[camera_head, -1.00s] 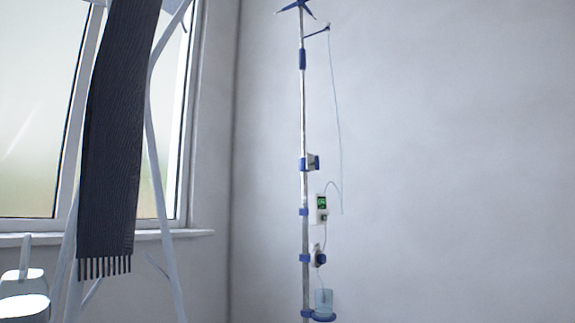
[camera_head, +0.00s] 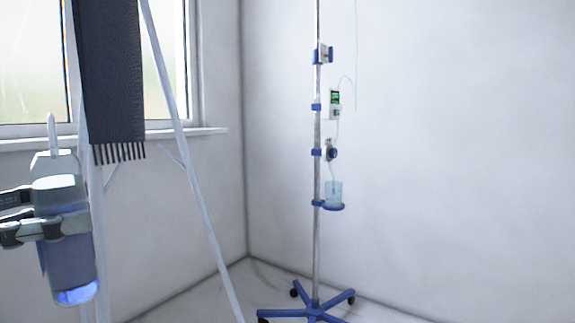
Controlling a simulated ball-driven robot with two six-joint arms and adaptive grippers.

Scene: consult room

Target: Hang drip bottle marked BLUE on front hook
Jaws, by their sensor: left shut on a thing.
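My left gripper (camera_head: 45,222) reaches in from the left edge and is shut around a drip bottle (camera_head: 72,268). The bottle is upright, bluish and translucent, with a bright blue lower end and a pale hanging loop on top. No marking on it can be read. The drip stand (camera_head: 317,235) stands apart from the bottle, in the room corner to the right; its top and its hooks are above the picture. My right gripper is not in view.
A dark fringed scarf (camera_head: 110,75) hangs on a white frame (camera_head: 190,170) between the bottle and the stand. The stand carries a pump (camera_head: 335,102) and a cup (camera_head: 334,194) on a blue holder. Its blue wheeled base (camera_head: 313,312) rests on the floor.

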